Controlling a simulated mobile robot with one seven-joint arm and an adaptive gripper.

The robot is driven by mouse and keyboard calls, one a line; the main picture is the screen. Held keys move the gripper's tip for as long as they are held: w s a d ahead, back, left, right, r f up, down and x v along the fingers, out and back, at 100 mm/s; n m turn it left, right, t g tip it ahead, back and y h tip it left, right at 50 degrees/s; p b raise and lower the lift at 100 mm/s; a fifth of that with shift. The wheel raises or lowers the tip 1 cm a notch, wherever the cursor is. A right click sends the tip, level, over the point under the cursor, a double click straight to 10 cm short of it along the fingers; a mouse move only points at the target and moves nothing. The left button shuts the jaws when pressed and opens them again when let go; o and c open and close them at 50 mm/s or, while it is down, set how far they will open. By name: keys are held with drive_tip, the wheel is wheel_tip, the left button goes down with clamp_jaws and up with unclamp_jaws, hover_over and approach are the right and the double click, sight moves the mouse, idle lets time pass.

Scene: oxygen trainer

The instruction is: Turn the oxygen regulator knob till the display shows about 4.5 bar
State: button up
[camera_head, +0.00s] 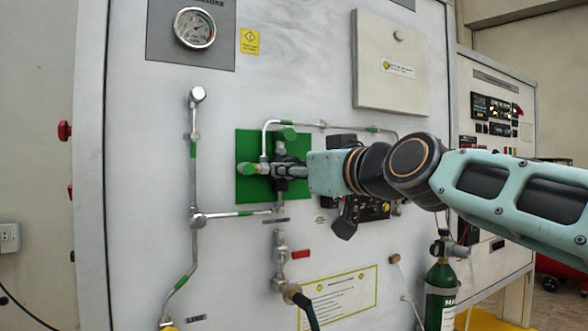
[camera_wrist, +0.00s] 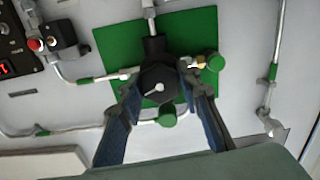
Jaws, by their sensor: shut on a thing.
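The regulator knob (camera_wrist: 158,86) is black with a pale pointer mark and sits in front of a green square plate (camera_wrist: 110,42). My gripper (camera_head: 279,169) has its two fingers on either side of the knob and is shut on it. In the head view the fingers largely hide the knob. In the wrist view a red-lit display (camera_wrist: 4,69) is cut by the left edge, and its digits cannot be read. The round dial gauge (camera_head: 195,28) is at the upper left of the panel; its reading is too small to tell.
Metal pipes with green bands (camera_head: 194,165) run close around the plate. Green caps (camera_wrist: 216,62) stick out beside the knob. A red-handled valve (camera_head: 300,254) is below, and a green cylinder (camera_head: 440,296) stands at the lower right. A shut box (camera_head: 392,65) projects above my arm.

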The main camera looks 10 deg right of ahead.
drive_tip(key=shift+m+b, duration=0.35)
drive_tip(key=shift+m, duration=0.05)
drive_tip(key=shift+f+m+b, duration=0.15)
drive_tip(key=shift+m+b, duration=0.45)
drive_tip(key=shift+m, duration=0.5)
drive_tip(key=m+b, duration=0.1)
drive_tip(key=m, duration=0.2)
drive_tip(key=shift+d+m, duration=0.1)
drive_tip(key=shift+m, duration=0.2)
drive_tip(key=m+b, duration=0.1)
drive_tip(key=m, duration=0.2)
drive_tip(key=shift+m, duration=2.1)
drive_tip(key=o, duration=1.2)
